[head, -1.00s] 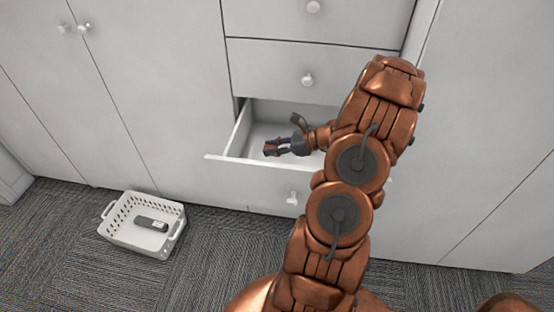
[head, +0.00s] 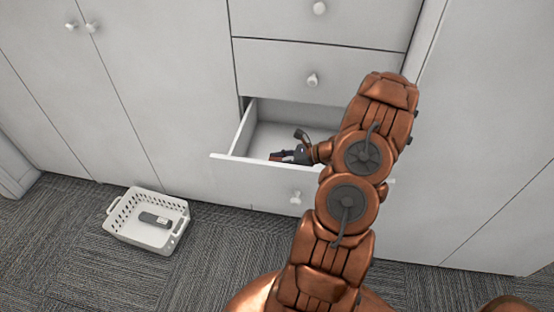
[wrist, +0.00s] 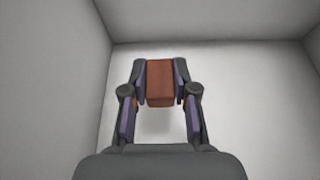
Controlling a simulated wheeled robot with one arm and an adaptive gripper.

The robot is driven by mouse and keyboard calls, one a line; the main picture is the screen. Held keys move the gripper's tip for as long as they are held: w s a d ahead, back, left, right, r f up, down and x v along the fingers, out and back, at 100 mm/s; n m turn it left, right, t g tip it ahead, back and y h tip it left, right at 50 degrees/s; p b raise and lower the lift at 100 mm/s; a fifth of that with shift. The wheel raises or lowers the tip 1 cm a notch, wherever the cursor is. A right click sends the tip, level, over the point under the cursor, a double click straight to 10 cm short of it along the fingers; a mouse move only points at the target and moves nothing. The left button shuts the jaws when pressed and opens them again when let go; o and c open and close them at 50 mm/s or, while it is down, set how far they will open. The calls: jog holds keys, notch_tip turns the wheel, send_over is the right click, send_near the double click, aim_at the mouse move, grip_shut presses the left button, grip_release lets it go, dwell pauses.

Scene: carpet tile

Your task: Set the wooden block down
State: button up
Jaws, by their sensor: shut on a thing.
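The wooden block (wrist: 160,84) is reddish brown and sits between the two fingers of my gripper (wrist: 160,80) in the wrist view. The fingers press on its left and right sides. In the head view my gripper (head: 280,157) is inside the open drawer (head: 232,137), low behind its front panel. The block is hard to make out there. A soft shadow lies on the drawer floor near the block; I cannot tell whether the block touches the floor.
The drawer walls stand close around my gripper, and the drawer floor around it is bare. A white basket (head: 120,231) with a dark grey object (head: 155,220) in it stands on the carpet at left. Closed drawers (head: 320,70) are above.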

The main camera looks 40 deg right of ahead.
jog(key=shift+f, duration=0.65)
jog(key=o, duration=0.8)
jog(key=shift+r, duration=0.1)
jog(key=shift+r, duration=0.45)
jog(key=shift+s+d+r, duration=0.25)
jog(key=b+v, duration=0.1)
jog(key=v, duration=0.5)
jog(key=shift+s+d+r, duration=0.1)
jog(key=shift+s+d, duration=0.05)
jog(key=shift+s, duration=0.2)
